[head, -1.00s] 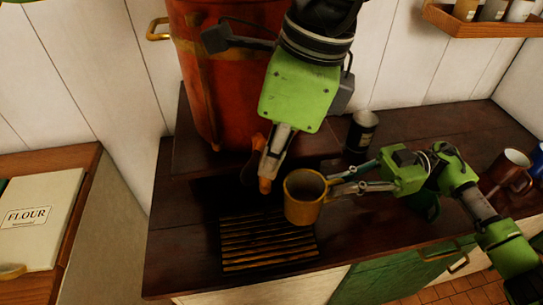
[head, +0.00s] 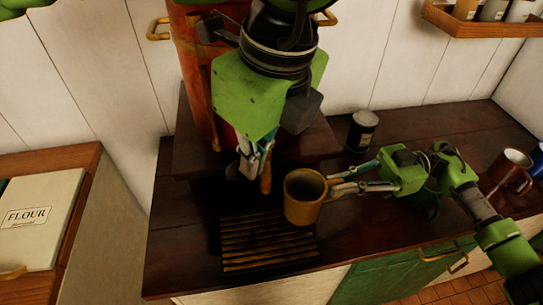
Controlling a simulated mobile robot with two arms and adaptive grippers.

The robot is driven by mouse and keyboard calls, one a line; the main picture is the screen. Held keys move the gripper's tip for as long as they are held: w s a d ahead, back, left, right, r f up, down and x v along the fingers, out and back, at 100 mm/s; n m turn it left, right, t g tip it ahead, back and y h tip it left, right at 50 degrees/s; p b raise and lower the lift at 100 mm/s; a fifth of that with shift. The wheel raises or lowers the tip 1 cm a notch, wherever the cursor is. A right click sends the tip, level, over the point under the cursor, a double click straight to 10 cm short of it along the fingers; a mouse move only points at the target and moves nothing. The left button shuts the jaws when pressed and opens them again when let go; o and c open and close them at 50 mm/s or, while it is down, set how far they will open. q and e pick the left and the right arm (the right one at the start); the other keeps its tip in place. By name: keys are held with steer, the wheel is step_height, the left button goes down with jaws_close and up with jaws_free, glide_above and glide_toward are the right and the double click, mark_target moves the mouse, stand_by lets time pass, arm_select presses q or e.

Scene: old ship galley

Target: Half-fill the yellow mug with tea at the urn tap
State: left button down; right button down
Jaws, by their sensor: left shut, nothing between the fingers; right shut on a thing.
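The yellow mug (head: 303,203) is held roughly upright at the right edge of the slatted drip tray (head: 268,262). Its inside is dark, so I cannot tell whether tea is in it. My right gripper (head: 335,190) is shut on the mug from the right. The copper-red urn (head: 195,75) stands at the back left, partly hidden by my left arm. My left gripper (head: 252,163) is shut and empty, pointing down in front of the urn, above and left of the mug. A brown wooden-looking piece, perhaps the tap handle (head: 266,178), shows beside its fingertips. The spout is not clear.
A dark tin (head: 362,131) stands on the counter behind my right gripper. A red-brown mug (head: 510,170) is at the far right. A shelf with jars (head: 483,20) hangs at the upper right. A flour book or packet (head: 40,218) lies on the left counter.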

steer(key=shift+r, duration=0.1)
arm_select(q)
steer(key=a+m, duration=0.2)
steer(key=m, duration=0.1)
steer(key=shift+w+a+h, duration=0.15)
steer(key=shift+w+h, duration=0.15)
steer(key=shift+w, duration=0.05)
steer(key=shift+w+a+m, duration=0.35)
steer(key=shift+a+m, duration=0.15)
steer(key=m, duration=0.1)
steer(key=w+a+m, duration=0.1)
steer(key=shift+w+a+m+t+h, duration=0.25)
steer(key=shift+w+m+t+h, duration=0.05)
steer(key=shift+w, duration=0.1)
